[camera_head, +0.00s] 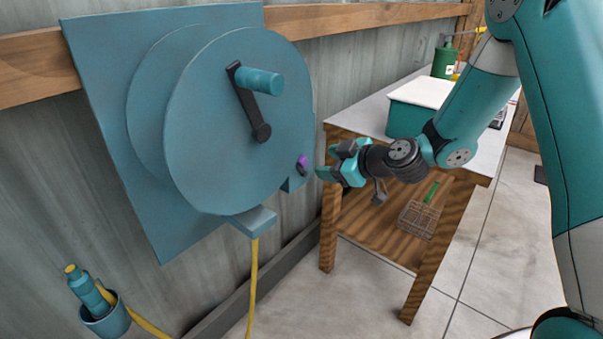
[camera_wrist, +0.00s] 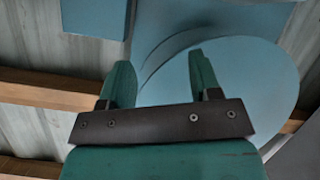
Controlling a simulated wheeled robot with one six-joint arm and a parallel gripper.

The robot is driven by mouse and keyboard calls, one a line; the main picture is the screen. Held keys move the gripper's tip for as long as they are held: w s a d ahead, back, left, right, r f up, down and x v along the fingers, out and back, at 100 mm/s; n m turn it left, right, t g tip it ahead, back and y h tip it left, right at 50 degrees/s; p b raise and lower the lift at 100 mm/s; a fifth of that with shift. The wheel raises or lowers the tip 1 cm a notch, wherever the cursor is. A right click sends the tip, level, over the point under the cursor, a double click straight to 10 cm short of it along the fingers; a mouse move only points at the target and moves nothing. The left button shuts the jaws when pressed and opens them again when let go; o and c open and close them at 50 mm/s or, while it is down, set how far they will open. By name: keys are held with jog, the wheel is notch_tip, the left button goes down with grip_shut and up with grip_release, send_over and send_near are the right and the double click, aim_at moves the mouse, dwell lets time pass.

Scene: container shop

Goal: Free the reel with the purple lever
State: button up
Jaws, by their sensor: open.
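The purple lever (camera_head: 302,161) is a small knob at the lower right of the blue reel (camera_head: 205,125), on a small block beside the disc's edge. The reel is mounted on a flat wall plate and has a black crank with a blue handle (camera_head: 260,82). My gripper (camera_head: 326,164) is open and empty, a little to the right of the purple lever and apart from it. In the wrist view my two fingers (camera_wrist: 162,82) point toward the reel's disc (camera_wrist: 245,85). The lever cannot be made out in the wrist view.
A yellow hose (camera_head: 254,285) hangs from the guide block (camera_head: 254,221) under the reel. A blue nozzle (camera_head: 88,291) sits in a wall cup (camera_head: 108,321) at lower left. A wooden table (camera_head: 345,128) stands right, bearing a teal box (camera_head: 402,119); its lower shelf holds a wire basket (camera_head: 418,219).

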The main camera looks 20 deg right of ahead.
jog(key=t+h, duration=0.2)
send_near(305, 162)
jog(key=p+x, duration=0.2)
jog(key=x, duration=0.9)
jog(key=shift+w+a+f, duration=0.1)
jog(key=shift+w+f, duration=0.1)
jog(key=shift+w, duration=0.1)
jog(key=shift+c, duration=0.4)
grip_shut()
